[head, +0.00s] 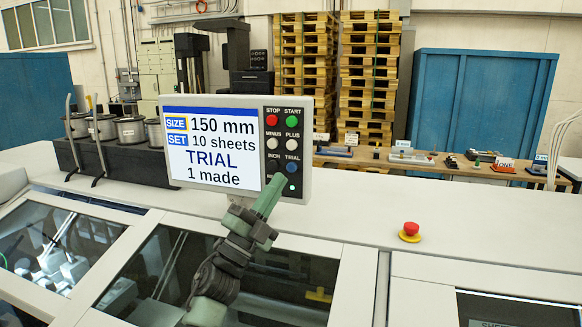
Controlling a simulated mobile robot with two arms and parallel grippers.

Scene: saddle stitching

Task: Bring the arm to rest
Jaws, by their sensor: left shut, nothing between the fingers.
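My left gripper (279,181) is shut and empty. It points up in front of the lower right of the control panel (309,150), near the lower buttons; I cannot tell whether its tip touches the panel. The screen (215,150) reads 150 mm, 10 sheets, TRIAL, 1 made. The red STOP button (272,120), green START button (292,121) and blue TRIAL button (292,167) show clear of the gripper. My right gripper is not in view.
A red emergency stop (410,229) stands on the white machine top (480,235) at the right. Wire spools (130,130) stand at the left. Behind are a wooden bench (440,167) with small items, stacked pallets (370,70) and a blue cabinet (480,100). The top right of the panel is clear.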

